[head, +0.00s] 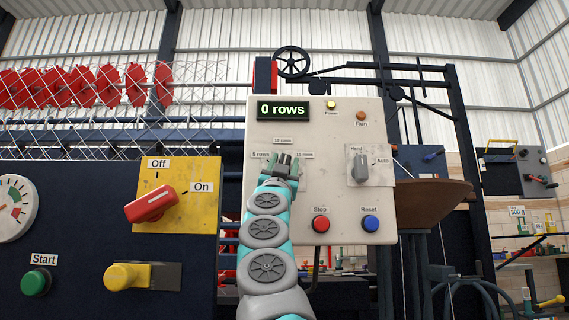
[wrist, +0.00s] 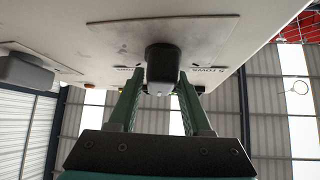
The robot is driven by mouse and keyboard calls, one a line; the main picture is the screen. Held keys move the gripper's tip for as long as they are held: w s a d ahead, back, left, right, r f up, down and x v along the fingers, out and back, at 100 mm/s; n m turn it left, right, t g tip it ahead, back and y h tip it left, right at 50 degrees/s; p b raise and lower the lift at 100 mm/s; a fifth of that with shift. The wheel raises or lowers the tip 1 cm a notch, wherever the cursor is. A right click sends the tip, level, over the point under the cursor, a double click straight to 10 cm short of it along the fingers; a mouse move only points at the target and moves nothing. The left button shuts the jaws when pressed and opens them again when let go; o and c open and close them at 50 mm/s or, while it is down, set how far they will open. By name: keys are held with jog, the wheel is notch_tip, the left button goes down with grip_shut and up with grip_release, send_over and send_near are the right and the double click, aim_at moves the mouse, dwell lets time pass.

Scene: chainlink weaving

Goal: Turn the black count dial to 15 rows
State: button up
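The black count dial (wrist: 162,66) sticks out of the cream control panel (head: 330,120). In the head view my arm hides the dial, between the labels 5 rows, 10 rows and 15 rows. My gripper (head: 283,160) is right in front of it. In the wrist view, which is upside down, the fingers of my gripper (wrist: 160,80) stand on either side of the dial, open around it. A small gap shows on the left; whether the right finger touches cannot be told. The dial's pointing direction is not clear. The green display (head: 283,109) reads 0 rows.
The Hand/Auto knob (head: 361,168) sits right of the dial, with the red Stop button (head: 320,224) and blue Reset button (head: 370,223) below. A yellow plate with a red Off/On switch (head: 151,204) is to the left.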

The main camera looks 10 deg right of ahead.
grip_shut()
jog(key=shift+w+r+m+g+h+p, duration=0.15)
jog(key=shift+m+g+h+p, duration=0.35)
jog(key=shift+m+h+p, duration=0.35)
jog(key=shift+d+f+m+g+h+p, duration=0.1)
jog(key=shift+f+m+g+h+p, duration=0.15)
jog(key=shift+m+g+h+p, duration=0.45)
jog(key=shift+t, duration=0.3)
jog(key=shift+o, duration=1.5)
grip_release()
jog(key=shift+s, duration=0.2)
jog(key=shift+r, duration=0.2)
